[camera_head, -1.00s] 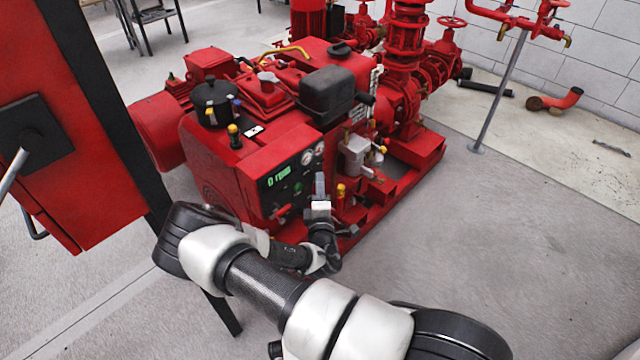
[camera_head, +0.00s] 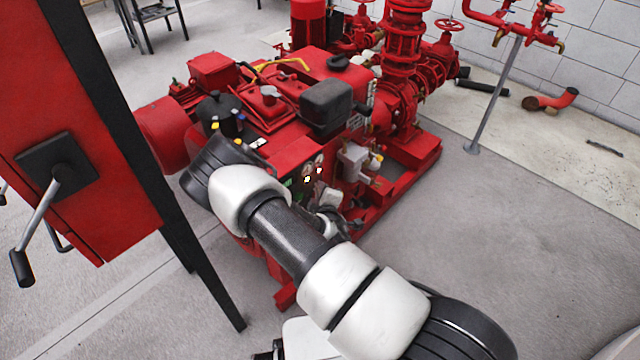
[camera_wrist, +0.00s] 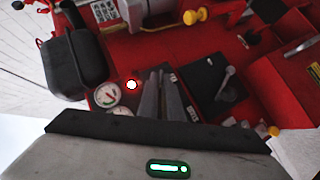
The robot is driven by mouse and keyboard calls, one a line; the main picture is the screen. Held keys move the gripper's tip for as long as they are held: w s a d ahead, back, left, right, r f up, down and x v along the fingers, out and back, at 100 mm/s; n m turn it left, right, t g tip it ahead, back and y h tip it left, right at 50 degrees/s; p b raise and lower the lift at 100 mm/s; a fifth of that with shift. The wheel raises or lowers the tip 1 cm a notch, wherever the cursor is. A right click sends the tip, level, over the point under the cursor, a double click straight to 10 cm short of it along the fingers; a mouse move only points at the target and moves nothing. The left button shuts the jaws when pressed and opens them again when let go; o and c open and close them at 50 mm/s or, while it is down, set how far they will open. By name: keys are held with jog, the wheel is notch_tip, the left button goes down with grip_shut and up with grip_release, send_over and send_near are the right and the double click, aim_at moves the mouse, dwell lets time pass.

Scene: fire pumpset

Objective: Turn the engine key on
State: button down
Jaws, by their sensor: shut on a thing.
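The red engine (camera_head: 290,125) stands in the middle of the head view. The lower part of its black control panel is hidden by my arm; only its upper edge and gauges (camera_head: 312,165) show. In the wrist view, two round gauges (camera_wrist: 107,96) sit left of my gripper (camera_wrist: 160,76). Its two long grey fingers are close together, with tips against or just in front of the panel area. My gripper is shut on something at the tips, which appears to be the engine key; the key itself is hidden. A small bright red-and-white light (camera_wrist: 131,84) shows beside the fingers.
A red cabinet (camera_head: 100,110) with a black plate and grey lever (camera_head: 45,215) stands close on the left. A black canister (camera_head: 326,100) sits on the engine. Red pipes and valves (camera_head: 405,60) rise behind.

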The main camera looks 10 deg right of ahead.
jog(key=shift+w+d+r+m+g+y+p, duration=0.1)
jog(key=shift+r+m+g+y+p, duration=0.15)
jog(key=shift+m+g+y+p, duration=0.45)
jog(key=shift+f, duration=0.1)
jog(key=c, duration=1.9)
grip_release()
jog(key=shift+c, duration=0.2)
jog(key=shift+p, duration=0.3)
jog(key=p+v, duration=0.2)
jog(key=v, duration=1.5)
jog(key=shift+r, duration=0.35)
